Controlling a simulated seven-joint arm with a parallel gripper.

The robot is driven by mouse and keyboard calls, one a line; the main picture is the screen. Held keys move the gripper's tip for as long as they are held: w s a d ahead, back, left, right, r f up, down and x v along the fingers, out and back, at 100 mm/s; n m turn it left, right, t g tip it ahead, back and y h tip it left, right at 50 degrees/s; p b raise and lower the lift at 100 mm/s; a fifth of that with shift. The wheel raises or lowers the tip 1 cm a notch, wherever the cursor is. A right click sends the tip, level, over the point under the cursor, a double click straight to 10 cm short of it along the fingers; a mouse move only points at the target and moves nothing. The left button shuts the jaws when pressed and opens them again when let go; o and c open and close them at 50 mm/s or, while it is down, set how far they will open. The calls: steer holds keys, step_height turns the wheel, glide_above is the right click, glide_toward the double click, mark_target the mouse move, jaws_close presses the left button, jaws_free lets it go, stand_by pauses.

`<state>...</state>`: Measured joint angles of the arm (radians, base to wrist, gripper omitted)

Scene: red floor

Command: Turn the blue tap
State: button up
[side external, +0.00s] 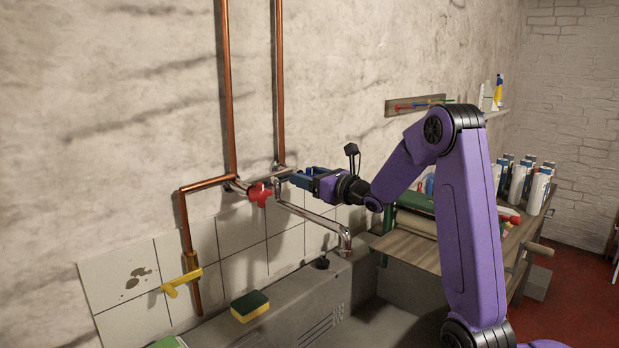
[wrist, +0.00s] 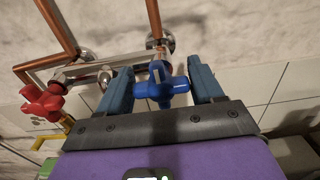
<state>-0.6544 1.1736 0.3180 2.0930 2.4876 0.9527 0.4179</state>
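The blue tap (wrist: 160,85) is a cross-shaped handle on the pipework, seen in the wrist view. My gripper (wrist: 162,88) has its two blue fingers spread, one on each side of the tap. The tap's side arms reach close to both fingers; I cannot tell whether they touch. In the side view my gripper (side external: 290,177) is level at the pipes, and its fingers hide the blue tap. The red tap (wrist: 42,101) is to the left of my gripper, and it also shows in the side view (side external: 260,194).
Copper pipes (side external: 229,90) run up the wall. A chrome spout (side external: 318,219) hangs below my gripper. A yellow valve (side external: 182,281) is at the lower left. A sponge (side external: 250,306) lies on the sink ledge. A wooden bench (side external: 420,247) with several bottles stands at the right.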

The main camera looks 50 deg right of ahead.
steer(key=n, duration=0.5)
steer(key=shift+a+n, duration=0.15)
steer(key=shift+n, duration=0.15)
steer(key=n, duration=0.5)
steer(key=shift+a+f+n, duration=0.1)
steer(key=shift+f+n, duration=0.05)
steer(key=shift+n, duration=0.15)
stand_by(0.3)
steer(key=o, duration=1)
steer(key=shift+c, duration=0.2)
steer(key=shift+s, duration=0.1)
steer(key=s, duration=1.7)
steer(key=shift+s, duration=0.1)
